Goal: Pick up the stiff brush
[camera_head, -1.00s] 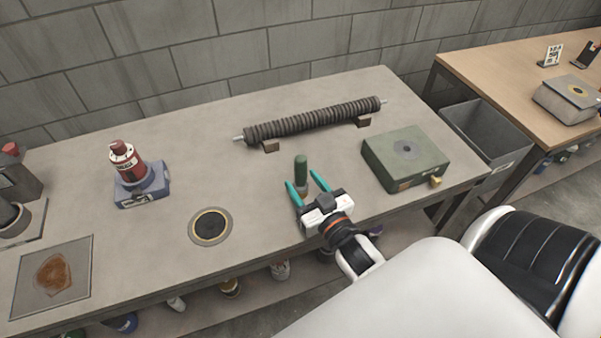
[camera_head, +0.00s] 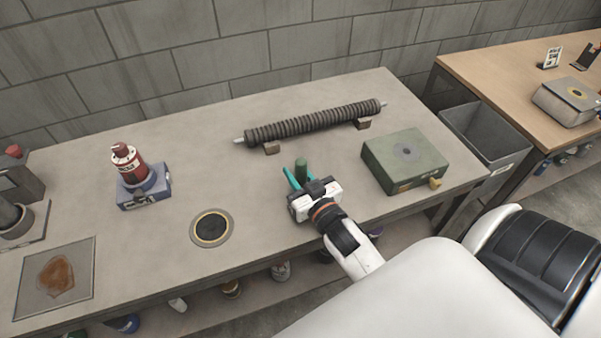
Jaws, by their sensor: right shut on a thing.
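The stiff brush (camera_head: 301,168) shows as an upright dark green handle near the front middle of the grey workbench. Its lower part is hidden behind my right gripper. My right gripper (camera_head: 298,177), with teal fingers, is shut on the brush. One teal finger shows at the left of the handle; the other is mostly hidden. I cannot tell whether the brush is clear of the bench top. My left gripper is not in view.
A ribbed dark roller (camera_head: 315,122) rests on small blocks behind. A green box (camera_head: 405,160) stands at the right and a round black-centred disc (camera_head: 211,228) lies at the left. A red bottle on a blue base (camera_head: 145,188) stands farther left. A grey bin (camera_head: 485,135) is beyond the bench's right end.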

